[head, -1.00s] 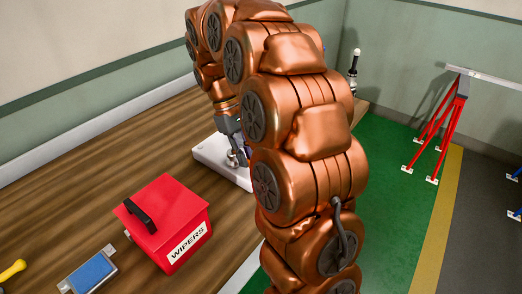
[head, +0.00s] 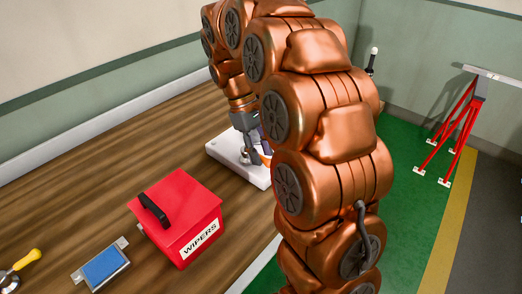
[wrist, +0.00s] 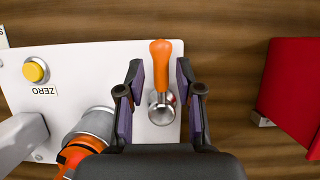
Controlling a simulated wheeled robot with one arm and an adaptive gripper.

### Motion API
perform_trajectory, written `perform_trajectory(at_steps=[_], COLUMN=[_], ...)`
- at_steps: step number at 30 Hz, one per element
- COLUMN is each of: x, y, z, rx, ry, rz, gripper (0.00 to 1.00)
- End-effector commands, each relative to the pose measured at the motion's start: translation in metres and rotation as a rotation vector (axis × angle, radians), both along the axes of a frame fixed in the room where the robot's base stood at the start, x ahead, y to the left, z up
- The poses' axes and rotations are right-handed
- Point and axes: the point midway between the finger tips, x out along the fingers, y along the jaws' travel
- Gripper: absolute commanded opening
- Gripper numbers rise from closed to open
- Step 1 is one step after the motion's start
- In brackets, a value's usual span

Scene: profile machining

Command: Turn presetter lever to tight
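The presetter's white base plate (wrist: 80,65) lies on the wooden bench, and part of it shows in the head view (head: 222,153). Its lever (wrist: 160,68) has an orange handle pointing up in the wrist view and a round metal hub at its lower end. My gripper (wrist: 158,80) is open, with one purple-padded finger on each side of the lever and a gap on both sides. In the head view my gripper (head: 248,140) is over the plate, and my arm hides much of the presetter.
A yellow ZERO button (wrist: 35,71) is on the plate's left. A grey and orange cylindrical part (wrist: 90,130) stands near my left finger. A red WIPERS box (head: 180,215) sits on the bench to the right in the wrist view. A blue pad (head: 103,265) lies beyond it.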

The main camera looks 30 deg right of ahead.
Motion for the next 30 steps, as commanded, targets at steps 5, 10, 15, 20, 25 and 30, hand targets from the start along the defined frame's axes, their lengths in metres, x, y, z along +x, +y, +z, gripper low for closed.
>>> perform_trajectory(at_steps=[5, 10, 15, 20, 25, 30], x=[0.0, 0.0, 0.004, 0.011, 0.018, 0.023], y=[0.0, 0.0, 0.001, 0.004, 0.007, 0.008], z=[0.0, 0.0, 0.009, 0.026, 0.044, 0.058], rx=[0.0, 0.0, 0.0, 0.0, -0.001, 0.0], ry=[0.001, 0.001, 0.0, -0.002, 0.001, 0.002], rz=[-0.001, -0.001, -0.001, 0.0, -0.001, -0.001], gripper=[0.42, 0.42, 0.42, 0.42, 0.42, 0.42])
